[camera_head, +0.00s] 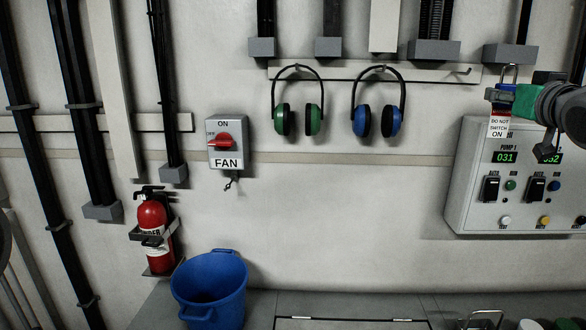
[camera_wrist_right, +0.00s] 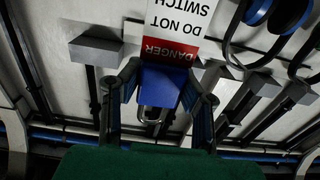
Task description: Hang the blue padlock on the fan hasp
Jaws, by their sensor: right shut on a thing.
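The grey fan switch box (camera_head: 225,158) is on the wall left of centre, with a red knob (camera_head: 223,139) and a FAN label. A small dark hasp (camera_head: 231,182) hangs below it; its opening is too small to make out. My right gripper (camera_head: 502,95) is at the upper right, far from the box, shut on the blue padlock (camera_head: 507,87). The padlock's shackle points up, and a red and white DO NOT SWITCH ON tag (camera_head: 498,127) hangs below. The right wrist view shows the padlock body (camera_wrist_right: 160,84) between the two fingers. My left gripper is not in view.
Green earmuffs (camera_head: 284,119) and blue earmuffs (camera_head: 362,121) hang from a rail between padlock and fan box. The pump panel (camera_head: 470,190) is behind and below my right gripper. A fire extinguisher (camera_head: 152,218) and blue bucket (camera_head: 209,285) stand lower left.

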